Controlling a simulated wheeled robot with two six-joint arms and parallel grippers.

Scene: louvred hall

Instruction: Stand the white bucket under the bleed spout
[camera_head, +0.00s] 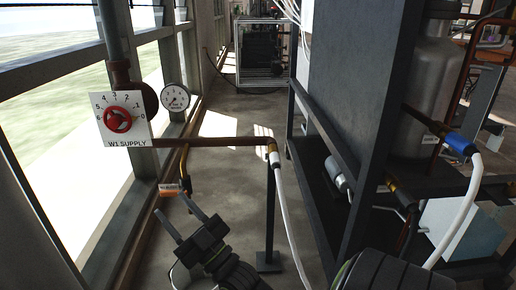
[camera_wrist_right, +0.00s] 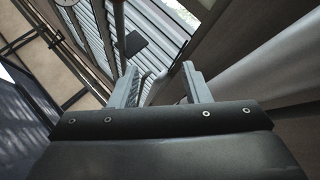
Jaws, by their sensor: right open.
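The bleed spout (camera_head: 184,166) is a thin yellow pipe that bends down from the brown pipe, with an orange and white tag (camera_head: 169,188) beside its lower end. My right gripper (camera_head: 174,205) is open and empty, its fingertips just below the tag in the picture. It also shows open in the right wrist view (camera_wrist_right: 161,82), with nothing between its fingers. A white rounded thing (camera_head: 179,276) shows at the bottom edge of the head view, mostly hidden by my gripper. It may be the white bucket, but I cannot tell. My left gripper is not in view.
A red valve wheel (camera_head: 117,120) on a white W1 SUPPLY plate and a gauge (camera_head: 174,97) are at the left. A thin post (camera_head: 269,215) and white hose (camera_head: 287,205) stand right of my gripper. A dark rack (camera_head: 340,140) borders the floor aisle.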

